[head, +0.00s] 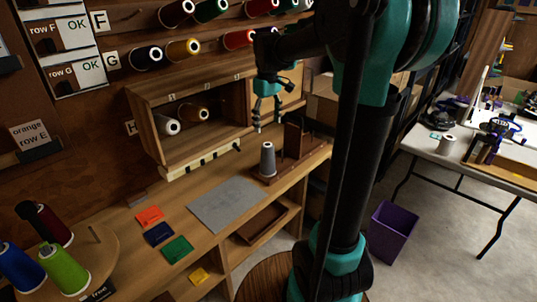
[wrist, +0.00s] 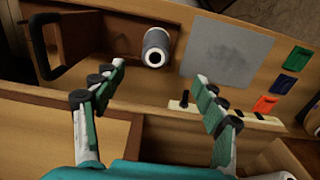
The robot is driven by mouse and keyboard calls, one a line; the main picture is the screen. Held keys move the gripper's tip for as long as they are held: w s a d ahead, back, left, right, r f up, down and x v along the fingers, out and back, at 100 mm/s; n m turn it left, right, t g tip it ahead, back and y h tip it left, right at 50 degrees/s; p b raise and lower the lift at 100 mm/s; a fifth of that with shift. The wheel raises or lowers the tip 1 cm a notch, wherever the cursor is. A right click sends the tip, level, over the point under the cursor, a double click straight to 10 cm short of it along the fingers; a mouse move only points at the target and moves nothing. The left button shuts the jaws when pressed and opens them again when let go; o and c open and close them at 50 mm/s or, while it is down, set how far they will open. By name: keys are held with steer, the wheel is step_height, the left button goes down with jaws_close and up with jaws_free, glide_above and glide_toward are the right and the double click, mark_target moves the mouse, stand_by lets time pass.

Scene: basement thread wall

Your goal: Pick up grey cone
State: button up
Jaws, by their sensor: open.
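The grey cone (head: 268,160) stands upright on a wooden holder (head: 300,170) at the right end of the workbench. My gripper (head: 267,123) is open and empty above the cone, in front of the cubby shelf. In the wrist view the grey cone (wrist: 156,47) shows its light top end with a dark hole. It lies beyond and between the two spread fingers of my gripper (wrist: 160,70), apart from both. Nothing hides the cone in either view.
A grey mat (head: 226,204) lies left of the cone, with orange, blue and green cards further left. The cubby shelf (head: 150,110) holds cones behind. A dark upright block (head: 295,135) stands close behind the cone. Another pale cone (head: 446,145) is on the far table.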

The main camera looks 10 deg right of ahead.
mark_target(267, 149)
steer(key=f, duration=1.2)
steer(key=shift+w, duration=0.3)
steer(key=shift+w+f, duration=0.2)
steer(key=shift+f, duration=2.4)
steer(key=c, duration=1.5)
steer(key=shift+o, duration=0.2)
steer(key=shift+r, duration=0.15)
step_height(267, 149, up, 20)
